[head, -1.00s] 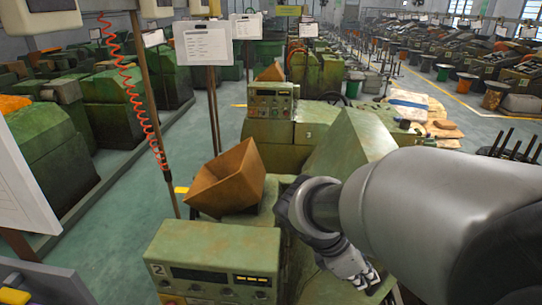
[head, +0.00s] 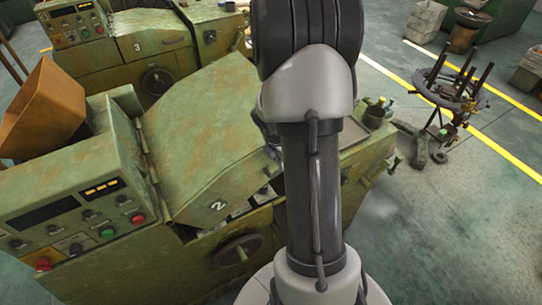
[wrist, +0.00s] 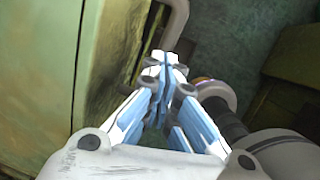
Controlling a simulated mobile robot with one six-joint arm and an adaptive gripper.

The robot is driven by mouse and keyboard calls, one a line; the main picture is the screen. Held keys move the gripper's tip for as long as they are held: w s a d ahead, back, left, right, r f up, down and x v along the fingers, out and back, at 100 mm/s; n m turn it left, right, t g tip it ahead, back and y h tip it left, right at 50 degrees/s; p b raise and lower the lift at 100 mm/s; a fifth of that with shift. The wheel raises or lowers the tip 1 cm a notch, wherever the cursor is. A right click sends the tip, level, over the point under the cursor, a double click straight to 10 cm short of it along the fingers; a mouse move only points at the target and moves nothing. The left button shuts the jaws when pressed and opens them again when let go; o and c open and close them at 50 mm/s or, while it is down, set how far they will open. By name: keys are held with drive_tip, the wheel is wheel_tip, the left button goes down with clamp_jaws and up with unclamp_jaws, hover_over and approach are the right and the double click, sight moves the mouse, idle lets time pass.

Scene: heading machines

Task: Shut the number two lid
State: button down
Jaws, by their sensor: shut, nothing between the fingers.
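The number two lid (head: 205,130) is a worn green cover marked 2, hinged along its left side beside the control box (head: 75,205) in the head view. A gap with pale parts shows under its front edge, so it is not flush with the machine body. My arm covers its right side. In the wrist view my gripper (wrist: 165,65) is shut and empty. Its tips are just below a bent grey bar (wrist: 176,22), beside a worn green panel (wrist: 35,80); I cannot tell whether they touch. My gripper is hidden in the head view.
A handwheel (head: 239,250) sits on the machine's front below the lid. A rusty hopper (head: 45,110) stands at the left. Machine three (head: 160,45) is behind. A dark stand with upright rods (head: 450,85) is at the right, with open floor around it.

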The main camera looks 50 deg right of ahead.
wheel_tip(320, 180, down, 21)
drive_tip(key=b, duration=1.5)
drive_tip(key=shift+s+d+f+b, duration=0.15)
drive_tip(key=shift+s+d+b, duration=0.1)
drive_tip(key=shift+d+b, duration=0.1)
drive_tip(key=shift+s+a+f, duration=0.1)
